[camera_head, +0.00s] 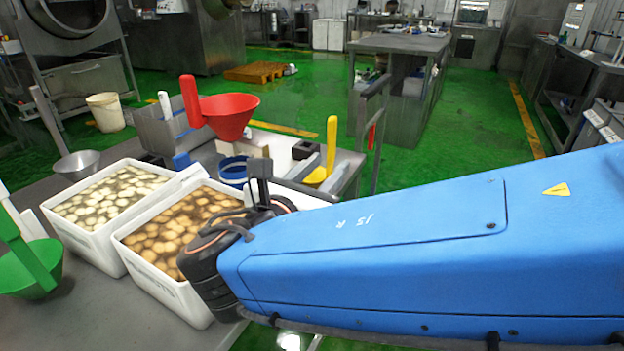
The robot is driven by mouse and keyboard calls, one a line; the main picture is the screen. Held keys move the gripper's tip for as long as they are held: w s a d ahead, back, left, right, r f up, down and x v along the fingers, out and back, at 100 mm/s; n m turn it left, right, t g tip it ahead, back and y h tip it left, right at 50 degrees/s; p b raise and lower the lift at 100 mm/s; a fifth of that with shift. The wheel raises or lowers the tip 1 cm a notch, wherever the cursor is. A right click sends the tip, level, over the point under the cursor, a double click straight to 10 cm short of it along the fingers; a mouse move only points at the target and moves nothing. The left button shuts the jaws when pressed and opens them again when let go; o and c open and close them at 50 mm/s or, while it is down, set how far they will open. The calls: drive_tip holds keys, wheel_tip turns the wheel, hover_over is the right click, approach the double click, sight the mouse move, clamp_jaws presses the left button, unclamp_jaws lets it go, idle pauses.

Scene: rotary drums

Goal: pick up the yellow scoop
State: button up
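The yellow scoop (331,146) stands with its handle upright at the right end of the cluttered grey work surface. Its lower part is partly hidden behind other items. My blue arm reaches in from the right, and its dark wrist is in front of the white bins. My gripper (262,178) is beyond the wrist, to the left of the yellow scoop and apparently nearer the camera. Its fingers are small and hard to separate from the things behind, so I cannot tell its opening. I see no contact with the scoop.
A red scoop (228,114), a blue round container (233,170) and a white-handled tool (165,104) stand left of the yellow scoop. Two white bins (133,252) hold pale and brown round pieces in liquid. A green scoop (40,262) is at far left. Green floor lies beyond.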

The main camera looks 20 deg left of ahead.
sight(332, 139)
drive_tip(key=shift+n+t+y, duration=0.3)
drive_tip(key=shift+n+y, duration=0.2)
drive_tip(key=shift+n, duration=0.1)
drive_tip(key=w, duration=0.3)
drive_tip(key=w+a, duration=0.1)
drive_tip(key=w, duration=0.2)
drive_tip(key=w+a, duration=0.1)
drive_tip(key=w, duration=0.2)
drive_tip(key=shift+w+a+r, duration=0.1)
drive_tip(key=shift+a+r, duration=0.15)
drive_tip(key=w, duration=0.6)
drive_tip(key=shift+w+a, duration=0.15)
drive_tip(key=shift+a, duration=0.05)
clamp_jaws()
